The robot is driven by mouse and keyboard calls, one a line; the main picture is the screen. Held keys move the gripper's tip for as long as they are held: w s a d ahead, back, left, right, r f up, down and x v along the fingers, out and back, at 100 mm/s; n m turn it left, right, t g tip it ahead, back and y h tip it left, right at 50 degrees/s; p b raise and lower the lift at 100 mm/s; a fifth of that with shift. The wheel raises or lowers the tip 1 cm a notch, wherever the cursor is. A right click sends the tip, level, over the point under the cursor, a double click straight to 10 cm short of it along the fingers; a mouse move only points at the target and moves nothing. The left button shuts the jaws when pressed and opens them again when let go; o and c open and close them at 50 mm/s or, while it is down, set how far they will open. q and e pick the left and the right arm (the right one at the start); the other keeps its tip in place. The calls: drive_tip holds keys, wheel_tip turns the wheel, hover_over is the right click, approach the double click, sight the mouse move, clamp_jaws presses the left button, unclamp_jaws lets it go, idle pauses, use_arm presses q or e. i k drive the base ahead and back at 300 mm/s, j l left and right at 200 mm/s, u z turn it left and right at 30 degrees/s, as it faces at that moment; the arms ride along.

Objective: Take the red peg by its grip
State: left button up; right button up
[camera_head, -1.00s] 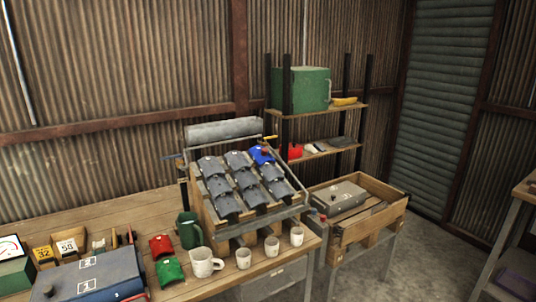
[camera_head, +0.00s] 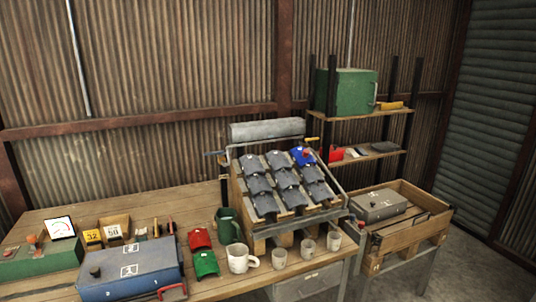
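Neither of my grippers is in view. I cannot tell for certain which red thing is the red peg. A small red piece (camera_head: 307,152) sits at the blue curved tile (camera_head: 299,158) on the upper right of the sloped rack. Thin upright red and orange items (camera_head: 171,228) stand at the back of the workbench, left of the green mug. A red handle-like part (camera_head: 172,291) shows at the front right corner of the blue box. These are too small to make out a grip.
The wooden workbench (camera_head: 60,213) holds a blue box (camera_head: 125,268), red tile (camera_head: 200,239), green tile (camera_head: 205,264), green mug (camera_head: 226,226) and several pale mugs (camera_head: 238,258). A rack (camera_head: 318,213) carries several grey tiles. A wooden crate (camera_head: 408,236) stands right.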

sight(306, 153)
drive_tip(key=i+l+u, duration=0.2)
drive_tip(key=u, duration=0.25)
drive_tip(key=i+l+u, duration=0.1)
drive_tip(key=l+u, duration=0.8)
drive_tip(key=i+j, duration=0.05)
